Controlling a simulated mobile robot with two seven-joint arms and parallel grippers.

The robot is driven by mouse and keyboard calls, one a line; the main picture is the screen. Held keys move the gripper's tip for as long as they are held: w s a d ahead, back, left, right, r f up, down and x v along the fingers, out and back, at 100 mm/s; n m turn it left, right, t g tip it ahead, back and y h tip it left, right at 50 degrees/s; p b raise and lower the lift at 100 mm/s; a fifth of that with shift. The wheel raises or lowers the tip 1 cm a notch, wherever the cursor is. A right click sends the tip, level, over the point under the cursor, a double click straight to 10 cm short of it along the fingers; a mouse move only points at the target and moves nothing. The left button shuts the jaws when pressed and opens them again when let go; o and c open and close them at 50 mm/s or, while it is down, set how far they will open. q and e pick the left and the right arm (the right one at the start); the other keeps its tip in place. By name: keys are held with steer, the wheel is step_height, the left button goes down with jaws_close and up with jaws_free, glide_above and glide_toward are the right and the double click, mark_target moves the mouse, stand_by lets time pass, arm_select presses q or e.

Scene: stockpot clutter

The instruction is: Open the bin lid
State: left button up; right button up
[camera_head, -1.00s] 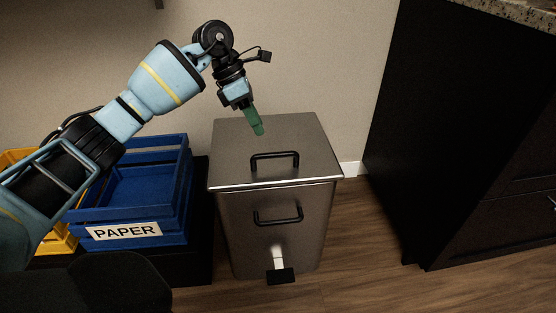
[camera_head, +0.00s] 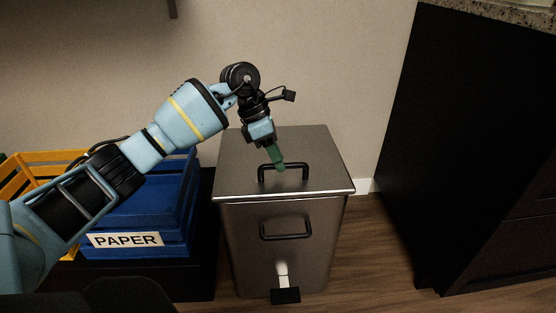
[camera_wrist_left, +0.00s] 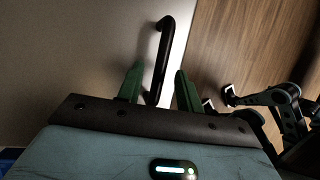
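The grey metal bin (camera_head: 285,215) stands upright on the floor, with its flat lid (camera_head: 250,150) down. A black bar handle (camera_head: 302,165) sits on the lid; it also shows in the left wrist view (camera_wrist_left: 164,50). My left gripper (camera_head: 281,166) points down at this handle in the head view. In the left wrist view its two green fingers (camera_wrist_left: 158,78) are apart, one on each side of the bar. I cannot tell whether either finger touches it. My right gripper is not clearly seen in either view.
A second black handle (camera_head: 286,229) and a pedal (camera_head: 286,294) are on the bin's front. A blue PAPER crate (camera_head: 150,215) and a yellow crate (camera_head: 35,172) stand to the left. A dark cabinet (camera_head: 475,150) stands to the right. Bare floor (camera_head: 385,270) lies between.

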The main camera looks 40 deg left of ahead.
arm_select(q)
steer(key=shift+f, duration=0.1)
jaws_close()
stand_by(0.4)
steer(key=shift+r, duration=0.2)
